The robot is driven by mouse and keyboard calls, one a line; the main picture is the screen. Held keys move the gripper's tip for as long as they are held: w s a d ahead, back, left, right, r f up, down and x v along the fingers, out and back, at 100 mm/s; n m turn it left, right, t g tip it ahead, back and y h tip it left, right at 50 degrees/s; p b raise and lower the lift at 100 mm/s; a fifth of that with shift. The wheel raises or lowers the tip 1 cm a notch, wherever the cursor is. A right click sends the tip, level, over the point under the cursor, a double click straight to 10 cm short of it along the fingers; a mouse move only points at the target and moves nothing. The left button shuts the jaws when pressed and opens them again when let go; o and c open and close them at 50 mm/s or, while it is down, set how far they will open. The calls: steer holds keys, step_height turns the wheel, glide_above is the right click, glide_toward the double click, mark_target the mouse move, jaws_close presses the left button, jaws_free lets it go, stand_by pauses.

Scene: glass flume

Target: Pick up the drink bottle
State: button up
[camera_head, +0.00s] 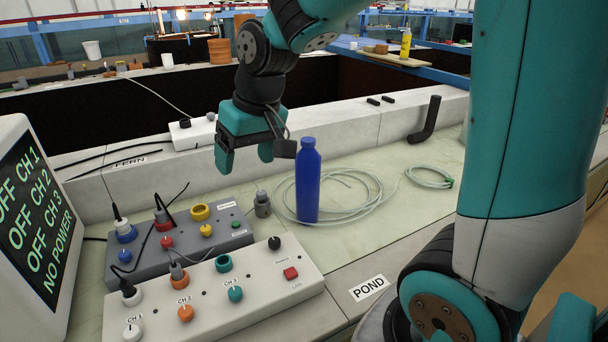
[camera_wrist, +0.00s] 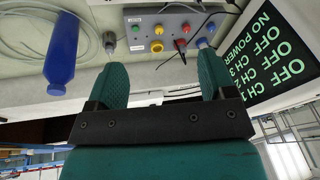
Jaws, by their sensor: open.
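The drink bottle (camera_head: 308,185) is solid blue and stands upright on the pale bench, beside coiled clear tubing. My gripper (camera_head: 245,165) is open and empty in the head view. It hangs above the bench to the left of the bottle, apart from it, with its fingers pointing down. In the wrist view, the bottle (camera_wrist: 62,50) is at the upper left, outside the gap between my two fingers (camera_wrist: 165,82). Nothing is between the fingers.
A white control box (camera_head: 215,295) and a grey control box (camera_head: 178,243) with knobs and cables lie in front and left. A screen (camera_head: 35,215) stands at far left. Coiled tubing (camera_head: 350,208) surrounds the bottle's base. A black bent pipe (camera_head: 428,122) lies at right.

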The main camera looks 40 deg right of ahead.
steer(key=w+d+r+m+h+p, duration=0.1)
steer(key=w+d+r+m, duration=0.2)
steer(key=d, duration=0.4)
steer(key=w+d+m+h+p, duration=0.2)
steer(key=w+d, duration=0.4)
steer(key=d, duration=0.2)
steer(key=m+h+p, duration=0.2)
steer(key=m, duration=0.1)
glide_above(308, 139)
steer(key=s+a, duration=0.4)
steer(key=s, duration=0.1)
steer(key=f, duration=0.1)
steer(key=shift+y, duration=0.3)
steer(key=p+x, duration=0.1)
steer(key=x, duration=0.2)
steer(key=p+x, duration=0.1)
steer(key=x, duration=0.2)
steer(key=p+x, duration=0.1)
steer(key=x, duration=0.3)
steer(key=shift+w+r, duration=0.15)
steer(key=shift+w, duration=0.2)
steer(key=p+x, duration=0.1)
steer(key=x, duration=0.1)
steer(key=p+x, duration=0.2)
steer(key=shift+w+d+f, duration=0.25)
steer(key=shift+d+f, duration=0.05)
steer(key=shift+d, duration=0.05)
steer(key=shift+w+f, duration=0.15)
steer(key=shift+f, duration=0.35)
steer(key=c, duration=1.3)
